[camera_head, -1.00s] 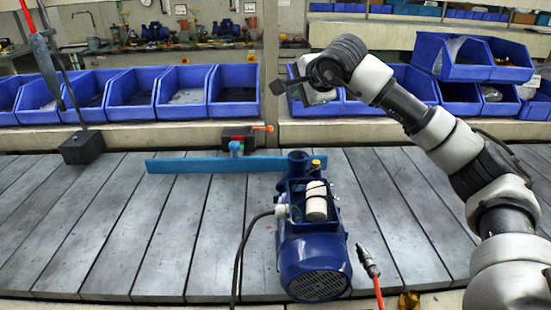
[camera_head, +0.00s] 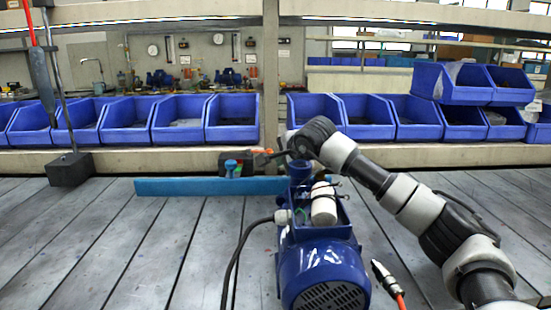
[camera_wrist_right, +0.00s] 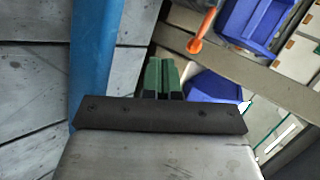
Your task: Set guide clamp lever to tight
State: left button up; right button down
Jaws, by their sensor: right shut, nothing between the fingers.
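The orange lever (camera_head: 262,152) sits on a dark block (camera_head: 236,158) behind the blue guide rail (camera_head: 190,187). In the right wrist view the orange lever (camera_wrist_right: 203,30) shows at the top, with a rounded end. My right gripper (camera_head: 264,159) is close to the lever and partly covers it in the head view. Its green-padded fingers (camera_wrist_right: 163,74) are shut and empty in the wrist view, with a visible gap in the picture between them and the lever. Whether they touch it elsewhere I cannot tell. My left gripper is not in view.
A teal knob (camera_head: 231,165) is beside the dark block. Blue bins (camera_head: 232,118) line the shelf behind. A stand base (camera_head: 70,169) is at left; the left slats are clear.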

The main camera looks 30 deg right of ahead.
aim_at(259, 152)
jog(key=w, duration=0.3)
jog(key=shift+w+f, duration=0.1)
jog(key=shift+w, duration=0.25)
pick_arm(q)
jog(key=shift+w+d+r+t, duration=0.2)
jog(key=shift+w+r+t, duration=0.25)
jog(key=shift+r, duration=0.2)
pick_arm(e)
jog(key=shift+w, duration=0.65)
